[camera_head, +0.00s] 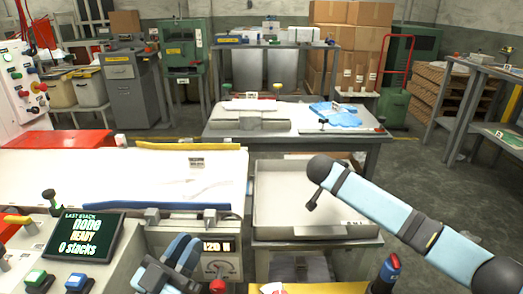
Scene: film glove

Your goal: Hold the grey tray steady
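The grey tray (264,228) is a shallow, empty, square pan with a raised rim. It lies level on a stand right of centre, with a small label on its front right corner. My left gripper (182,250) shows at the bottom, blue and dark, in front of the dial box and left of the tray, apart from it. Its finger gap is not clear. My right arm comes in from the right and its black end joint overlaps the tray's right side in the picture. A small dark part hangs below that joint; I cannot tell whether it touches the tray.
A control panel with a screen (78,236) and buttons is at lower left. A white work surface (90,172) adjoins the tray on the left. A grey table (355,134) is behind.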

